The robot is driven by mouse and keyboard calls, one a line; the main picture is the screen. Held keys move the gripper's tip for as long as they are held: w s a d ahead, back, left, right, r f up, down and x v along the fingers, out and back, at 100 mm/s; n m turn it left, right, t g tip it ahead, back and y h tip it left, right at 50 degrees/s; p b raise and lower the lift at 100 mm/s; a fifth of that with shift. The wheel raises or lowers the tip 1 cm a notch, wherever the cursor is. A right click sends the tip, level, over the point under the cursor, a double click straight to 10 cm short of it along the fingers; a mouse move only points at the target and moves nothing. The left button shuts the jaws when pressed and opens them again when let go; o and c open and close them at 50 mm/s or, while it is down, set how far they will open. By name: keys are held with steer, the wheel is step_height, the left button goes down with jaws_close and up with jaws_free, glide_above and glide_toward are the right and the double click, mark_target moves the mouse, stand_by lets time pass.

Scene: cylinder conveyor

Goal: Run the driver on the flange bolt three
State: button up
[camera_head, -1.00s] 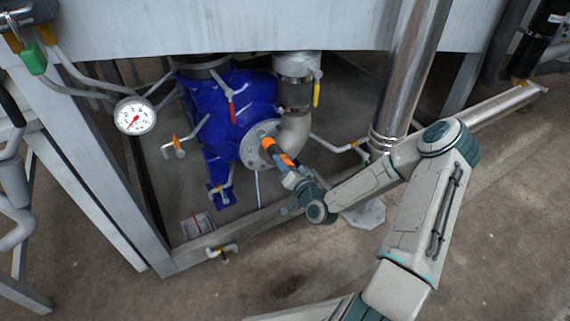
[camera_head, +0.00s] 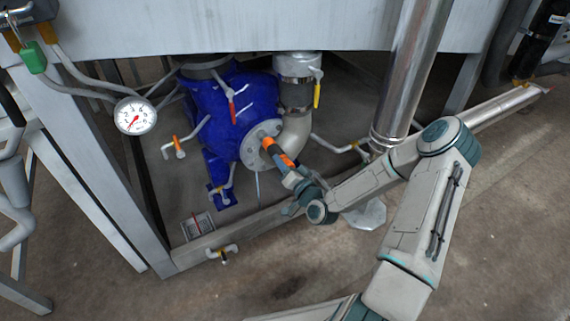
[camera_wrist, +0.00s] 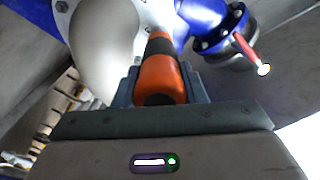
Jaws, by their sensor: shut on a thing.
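An orange and black driver (camera_head: 283,158) is held in my gripper (camera_head: 292,176). In the wrist view my gripper (camera_wrist: 158,92) is shut around the driver's orange body (camera_wrist: 158,75), and the driver points away from me. In the head view the driver's front end is at the face of the round grey flange (camera_head: 249,152) on the blue pump (camera_head: 232,115). Small bolts ring the flange. I cannot tell which one is bolt three, or whether the tip touches a bolt, since the driver covers that spot.
A beige elbow pipe (camera_head: 297,132) curves close beside the flange. A shiny vertical pipe (camera_head: 408,75) stands to the right. A red-handled valve (camera_head: 231,100) and a pressure gauge (camera_head: 135,116) are to the left. A metal frame beam (camera_head: 240,233) runs below.

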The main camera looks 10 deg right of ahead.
steer(key=shift+s, duration=0.1)
stand_by(0.5)
steer(key=shift+v, duration=1.65)
steer(key=shift+s+d, duration=0.1)
